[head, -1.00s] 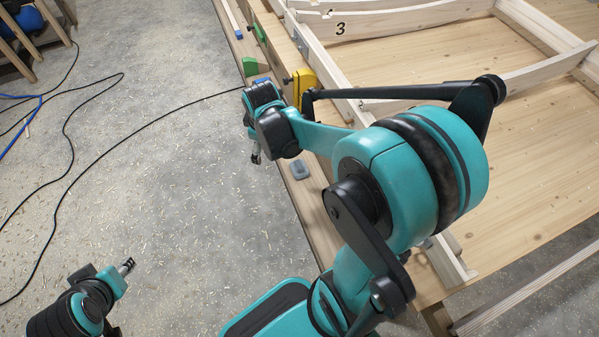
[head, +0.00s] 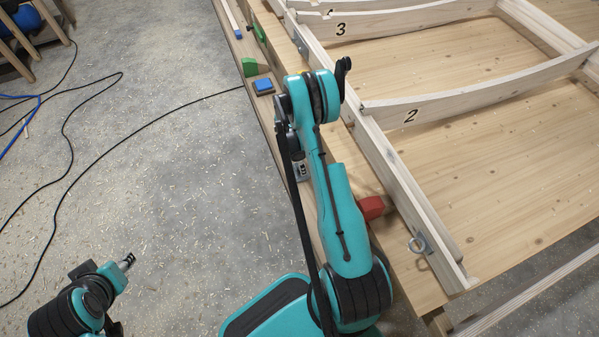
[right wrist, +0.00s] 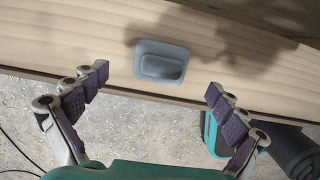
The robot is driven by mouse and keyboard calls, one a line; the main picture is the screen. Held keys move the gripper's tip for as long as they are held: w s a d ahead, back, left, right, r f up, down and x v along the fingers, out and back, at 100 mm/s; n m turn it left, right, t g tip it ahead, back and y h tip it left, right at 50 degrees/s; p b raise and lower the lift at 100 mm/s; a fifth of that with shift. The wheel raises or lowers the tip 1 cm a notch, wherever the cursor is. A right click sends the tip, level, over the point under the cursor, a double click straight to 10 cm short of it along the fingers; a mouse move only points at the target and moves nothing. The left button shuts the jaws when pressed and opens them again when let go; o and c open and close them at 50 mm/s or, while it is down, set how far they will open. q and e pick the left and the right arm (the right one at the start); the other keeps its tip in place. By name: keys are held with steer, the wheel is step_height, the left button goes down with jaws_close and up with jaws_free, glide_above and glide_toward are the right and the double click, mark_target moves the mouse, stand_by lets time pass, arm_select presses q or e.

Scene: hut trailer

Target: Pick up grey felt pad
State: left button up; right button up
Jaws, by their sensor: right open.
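The grey felt pad (right wrist: 162,62) shows in the right wrist view as a rounded blue-grey pad with a raised oblong grip, lying flat on the wooden ledge. My right gripper (right wrist: 157,84) is open and empty, its fingers spread to either side of the pad's near edge, with the pad centred beyond the fingertips. In the head view the right arm and gripper (head: 302,172) cover the pad's place on the ledge, so the pad cannot be made out there. My left gripper (head: 127,262) is low at the left over the floor; its jaw state is unclear.
A blue block (head: 263,86) and a green block (head: 249,67) sit farther along the ledge (head: 268,118). A red block (head: 372,208) and an eye bolt (head: 418,243) are right of my arm, by the wooden frame (head: 405,190). A black cable (head: 152,130) crosses the floor.

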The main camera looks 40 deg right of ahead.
steer(key=f+b, duration=0.1)
steer(key=f, duration=0.2)
steer(key=f+b, duration=0.1)
steer(key=f, duration=0.1)
steer(key=shift+s+d+f+b, duration=0.1)
steer(key=shift+s+d+b, duration=0.15)
steer(key=shift+b, duration=0.1)
steer(key=c, duration=1.2)
steer(key=shift+c, duration=0.2)
step_height(320, 180, up, 10)
steer(key=p, duration=0.4)
